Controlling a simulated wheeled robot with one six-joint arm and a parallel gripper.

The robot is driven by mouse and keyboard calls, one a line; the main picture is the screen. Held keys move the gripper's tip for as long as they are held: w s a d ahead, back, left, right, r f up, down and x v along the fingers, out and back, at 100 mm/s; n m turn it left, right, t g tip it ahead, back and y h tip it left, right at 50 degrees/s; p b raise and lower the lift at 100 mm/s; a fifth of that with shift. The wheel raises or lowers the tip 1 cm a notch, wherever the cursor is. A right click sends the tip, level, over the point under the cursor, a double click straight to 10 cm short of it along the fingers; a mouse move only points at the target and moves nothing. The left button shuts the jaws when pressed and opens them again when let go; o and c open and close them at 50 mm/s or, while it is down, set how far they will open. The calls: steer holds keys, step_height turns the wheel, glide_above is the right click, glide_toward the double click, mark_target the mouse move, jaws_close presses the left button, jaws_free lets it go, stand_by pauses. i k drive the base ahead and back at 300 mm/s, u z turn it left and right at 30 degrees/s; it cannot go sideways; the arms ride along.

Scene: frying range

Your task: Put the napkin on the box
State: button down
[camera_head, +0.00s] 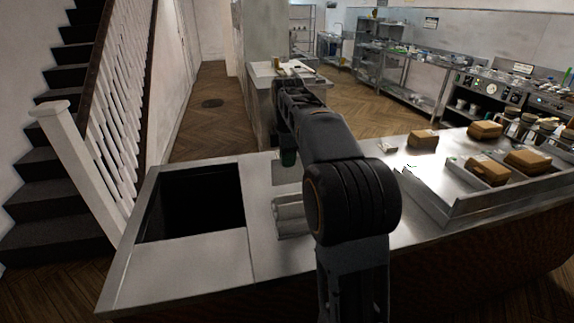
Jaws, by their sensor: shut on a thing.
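My arm reaches forward over the steel counter and bends down at its far end. My gripper (288,158) shows only as a small dark part low behind the arm, and its fingertips are hard to make out. It is shut on what seems to be the napkin (286,174), a pale patch just below it, partly hidden by my arm. Several brown cardboard boxes are to the right: one box (424,139) stands on the counter, and others (485,130) (527,160) are at the steel tray. I cannot tell which box the task means.
A dark square opening (192,203) lies in the counter at left. A raised-rim steel tray (462,210) fills the right. A small pale item (387,149) sits near the single box. Stairs rise at far left.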

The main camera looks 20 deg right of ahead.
mark_target(494, 167)
steer(key=k, duration=1)
